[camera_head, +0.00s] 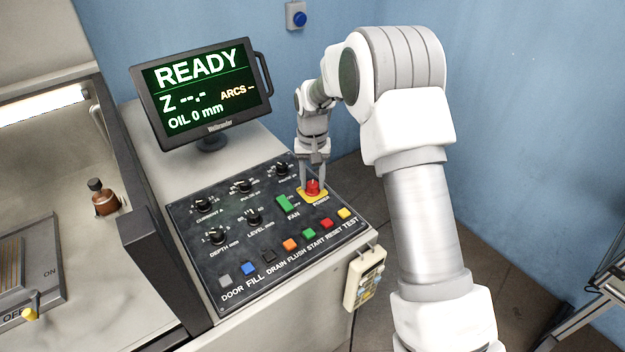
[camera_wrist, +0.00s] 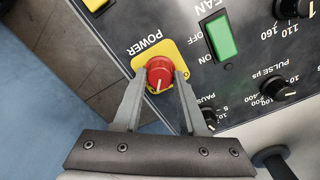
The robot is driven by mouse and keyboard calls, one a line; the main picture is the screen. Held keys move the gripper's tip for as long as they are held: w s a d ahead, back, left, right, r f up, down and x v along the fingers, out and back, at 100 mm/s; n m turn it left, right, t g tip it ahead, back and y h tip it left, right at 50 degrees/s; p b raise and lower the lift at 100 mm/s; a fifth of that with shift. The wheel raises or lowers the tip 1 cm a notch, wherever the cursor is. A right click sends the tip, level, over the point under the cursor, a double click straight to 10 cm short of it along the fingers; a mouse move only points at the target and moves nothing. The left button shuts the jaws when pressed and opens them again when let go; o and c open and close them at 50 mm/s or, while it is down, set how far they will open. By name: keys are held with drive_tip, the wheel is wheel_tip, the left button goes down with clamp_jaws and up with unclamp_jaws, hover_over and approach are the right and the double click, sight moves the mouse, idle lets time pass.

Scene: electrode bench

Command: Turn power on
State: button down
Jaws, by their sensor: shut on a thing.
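The power knob (camera_head: 312,187) is a red rotary knob on a yellow square plate (camera_head: 322,197) at the upper right of the dark control panel. It shows in the wrist view (camera_wrist: 160,76) with a white pointer line and the word POWER beside it. My gripper (camera_head: 312,184) reaches down onto the knob from above. In the wrist view my gripper (camera_wrist: 158,84) has one finger on each side of the knob, shut on it. The monitor (camera_head: 205,95) is lit and reads READY, with Z showing dashes and OIL 0 mm.
The green FAN rocker (camera_head: 286,203) sits beside the yellow plate. Several black dials (camera_head: 245,186) and a row of coloured buttons (camera_head: 290,245) fill the panel. A pendant (camera_head: 364,278) hangs on the bench front. A blue button box (camera_head: 297,16) is on the wall.

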sight(312, 184)
drive_tip(key=shift+c, duration=2.3)
unclamp_jaws()
wheel_tip(312, 184, up, 17)
drive_tip(key=shift+r, duration=0.2)
